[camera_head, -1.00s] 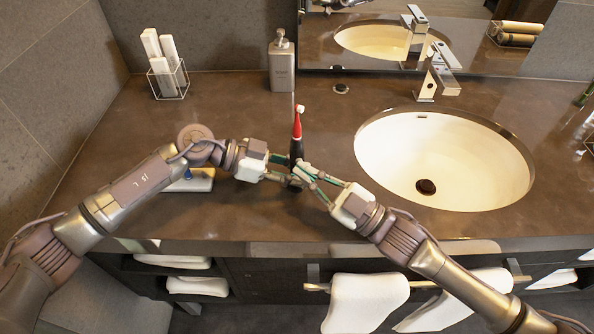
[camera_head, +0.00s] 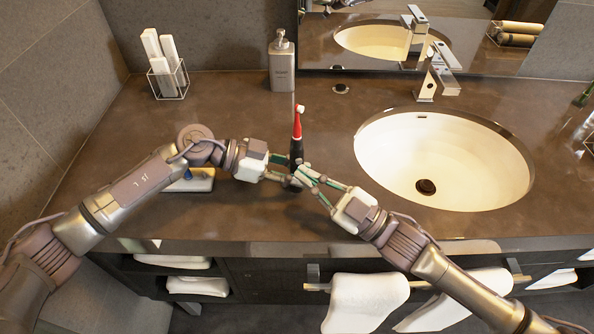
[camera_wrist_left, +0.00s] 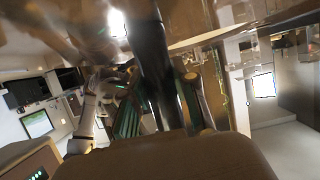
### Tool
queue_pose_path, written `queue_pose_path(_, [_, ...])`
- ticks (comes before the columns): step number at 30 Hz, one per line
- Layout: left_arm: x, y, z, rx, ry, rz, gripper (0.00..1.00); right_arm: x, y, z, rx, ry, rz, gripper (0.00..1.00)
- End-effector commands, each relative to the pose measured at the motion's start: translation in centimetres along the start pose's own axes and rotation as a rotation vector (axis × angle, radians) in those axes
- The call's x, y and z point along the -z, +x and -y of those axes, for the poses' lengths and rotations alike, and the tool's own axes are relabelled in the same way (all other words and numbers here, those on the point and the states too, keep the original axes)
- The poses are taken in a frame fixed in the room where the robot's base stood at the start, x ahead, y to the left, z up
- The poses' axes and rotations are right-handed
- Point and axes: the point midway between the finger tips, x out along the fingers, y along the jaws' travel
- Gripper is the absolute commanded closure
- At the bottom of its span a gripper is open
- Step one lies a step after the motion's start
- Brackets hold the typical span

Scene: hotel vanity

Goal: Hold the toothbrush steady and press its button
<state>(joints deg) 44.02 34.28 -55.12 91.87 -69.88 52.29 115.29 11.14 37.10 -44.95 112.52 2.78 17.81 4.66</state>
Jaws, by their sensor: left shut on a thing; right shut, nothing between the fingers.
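The electric toothbrush (camera_head: 297,132) has a red upper part and a black handle, and stands upright on the counter left of the sink. My left gripper (camera_head: 292,181) is shut on its lower handle from the left. In the left wrist view the dark handle (camera_wrist_left: 153,60) runs between the left gripper's fingers (camera_wrist_left: 160,105). My right gripper (camera_head: 301,173) is shut and empty, with its fingertips right at the handle's front right side. I cannot tell whether they touch it. The button is hidden or too small to make out.
A soap dispenser (camera_head: 282,62) stands behind the toothbrush, and a wire holder (camera_head: 168,82) with white items is at the back left. The sink (camera_head: 445,160) is on the right. A small white tray (camera_head: 190,181) lies behind my left arm. Towels hang below the front edge.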

Motion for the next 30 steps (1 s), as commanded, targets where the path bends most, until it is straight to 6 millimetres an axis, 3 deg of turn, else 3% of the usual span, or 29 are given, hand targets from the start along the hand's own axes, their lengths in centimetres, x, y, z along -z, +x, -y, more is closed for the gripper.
queue_pose_path(7, [0.1,0.0,0.0,0.0,0.0,-0.001,1.0,0.1,-0.3,0.2,0.0,0.001,0.001,1.0])
queue_pose_path(21, [0.1,0.0,0.0,0.001,0.0,-0.001,1.0,2.5,-3.5,2.6,0.0,0.001,0.001,1.0])
queue_pose_path(30, [0.1,0.0,0.0,0.0,0.0,-0.001,1.0,3.0,-4.2,3.1,0.0,-0.001,0.0,1.0])
